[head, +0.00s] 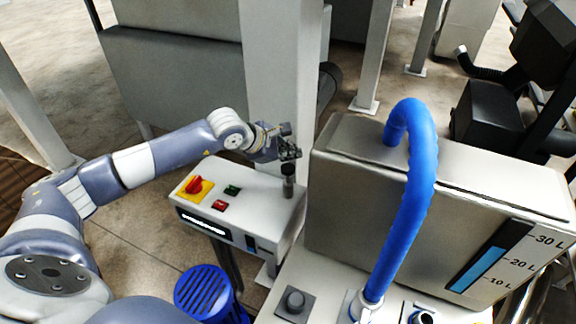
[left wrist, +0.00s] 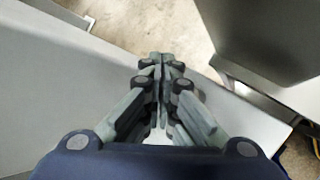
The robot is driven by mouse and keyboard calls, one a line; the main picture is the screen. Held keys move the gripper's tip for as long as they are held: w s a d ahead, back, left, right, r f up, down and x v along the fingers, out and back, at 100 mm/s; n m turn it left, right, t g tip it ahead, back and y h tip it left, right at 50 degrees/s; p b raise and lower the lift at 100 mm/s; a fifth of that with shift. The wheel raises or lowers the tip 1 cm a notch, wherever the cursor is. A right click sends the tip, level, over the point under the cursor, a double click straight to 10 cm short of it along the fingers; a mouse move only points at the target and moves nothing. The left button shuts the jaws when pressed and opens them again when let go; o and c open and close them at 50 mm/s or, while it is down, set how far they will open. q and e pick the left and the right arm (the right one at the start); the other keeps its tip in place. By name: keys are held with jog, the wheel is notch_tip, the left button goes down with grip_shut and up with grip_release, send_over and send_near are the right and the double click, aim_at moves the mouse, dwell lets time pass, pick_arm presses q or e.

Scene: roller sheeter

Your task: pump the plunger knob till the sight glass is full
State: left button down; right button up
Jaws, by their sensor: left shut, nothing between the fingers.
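The plunger knob (head: 288,170) is a dark cap on a short upright metal stem at the right end of a white control box. My left gripper (head: 291,153) is shut and empty, just above the knob; I cannot tell whether it touches. In the left wrist view my left gripper (left wrist: 161,62) shows its fingers together, and the knob is hidden. A narrow gauge strip (head: 252,243) on the box's front looks dark above blue. A larger sight strip (head: 480,269) on the tank is blue up to roughly the 20 L mark and dark above. My right gripper is out of view.
The control box (head: 243,201) carries a red rotary switch on yellow and green and red buttons. A grey post rises behind it. The steel tank (head: 336,200) stands close on the right, with a blue hose (head: 412,190) arching over it. A blue slatted bin (head: 206,290) stands in front.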

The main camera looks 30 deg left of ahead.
aim_at(289, 169)
pick_arm(q)
jog(key=shift+r+p, duration=0.65)
jog(key=shift+r, duration=1.3)
